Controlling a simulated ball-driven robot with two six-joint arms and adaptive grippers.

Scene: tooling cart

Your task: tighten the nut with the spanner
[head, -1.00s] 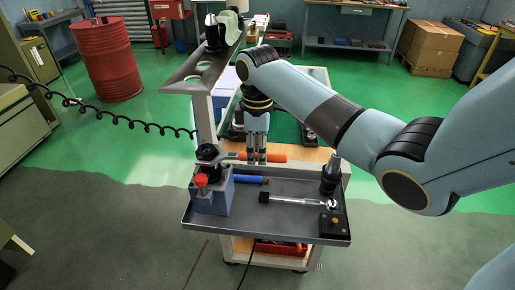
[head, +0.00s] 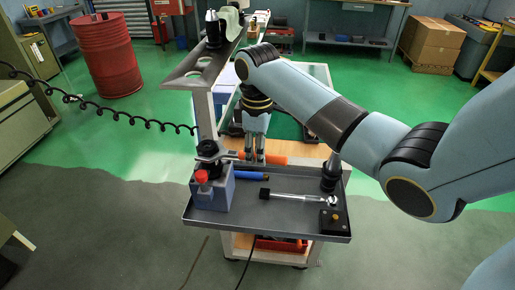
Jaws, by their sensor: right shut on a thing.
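My right gripper (head: 254,157) points down over the cart, its fingers closed on the spanner. The spanner's orange handle (head: 276,159) shows to the right of the fingers, and its grey head end (head: 230,154) reaches left toward a dark round holder (head: 208,149). The holder stands on a blue vice-like block (head: 212,191) with a red knob (head: 201,176). The nut cannot be made out; whether the spanner's jaw is around it cannot be told. My left gripper is out of view.
The grey tray (head: 275,228) holds a ratchet (head: 298,197), a blue-handled tool (head: 251,176), a dark tool holder (head: 331,175) and a black box with a yellow button (head: 330,222). A grey post with a holed shelf (head: 186,76) rises behind the block.

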